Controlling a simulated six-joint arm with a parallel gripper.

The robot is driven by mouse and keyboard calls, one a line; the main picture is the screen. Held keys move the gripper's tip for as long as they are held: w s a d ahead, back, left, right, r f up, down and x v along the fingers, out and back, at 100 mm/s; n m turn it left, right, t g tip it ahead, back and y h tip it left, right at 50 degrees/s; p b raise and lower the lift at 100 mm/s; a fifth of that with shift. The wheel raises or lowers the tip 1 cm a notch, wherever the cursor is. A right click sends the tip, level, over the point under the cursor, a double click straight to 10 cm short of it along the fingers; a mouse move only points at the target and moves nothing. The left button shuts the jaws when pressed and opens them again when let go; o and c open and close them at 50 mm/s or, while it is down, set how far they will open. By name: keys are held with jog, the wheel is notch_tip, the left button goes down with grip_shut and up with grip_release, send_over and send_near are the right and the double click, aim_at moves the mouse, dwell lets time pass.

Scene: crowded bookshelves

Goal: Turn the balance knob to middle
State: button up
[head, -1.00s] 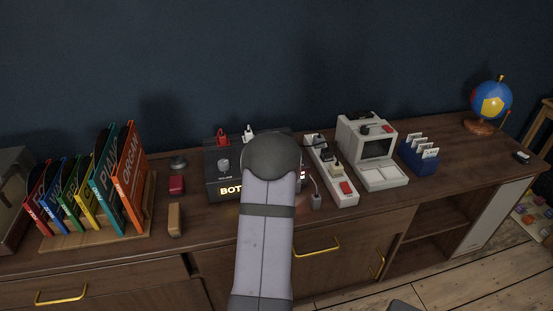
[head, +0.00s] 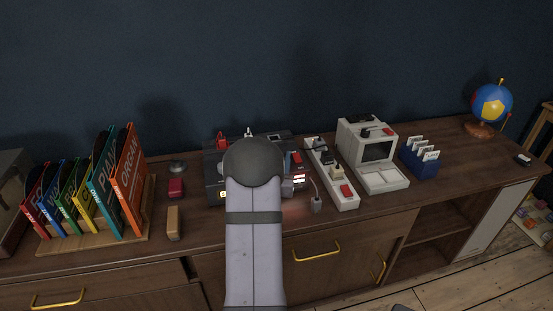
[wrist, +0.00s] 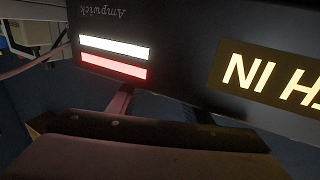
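The dark box (head: 212,172) on the cabinet top is partly hidden by my arm in the head view. The balance knob cannot be made out in either current view. My gripper (wrist: 160,108) is at the box's front edge in the wrist view. Its two fingers show apart, but their tips are hidden, so I cannot tell whether they hold anything.
A white power strip (head: 345,202) and a beige computer-like device (head: 377,175) stand right of the box. Record sleeves (head: 126,185) stand in a rack farther left.

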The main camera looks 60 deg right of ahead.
jog(key=v, duration=0.7)
jog(key=shift+b, duration=0.3)
jog(key=b, duration=0.4)
jog(key=shift+a+f, duration=0.1)
jog(key=shift+f, duration=0.1)
jog(key=b, duration=0.3)
jog(key=shift+s+a+f, duration=0.1)
jog(key=shift+a, duration=0.05)
jog(key=b, duration=0.3)
jog(key=b+v, duration=0.1)
jog(key=b, duration=0.1)
jog(key=shift+s+a+r+b, duration=0.2)
jog(key=shift+a+b, duration=0.1)
jog(key=shift+b, duration=0.1)
jog(key=shift+r, duration=0.1)
jog(key=shift+w, duration=0.1)
jog(key=shift+x, duration=3.65)
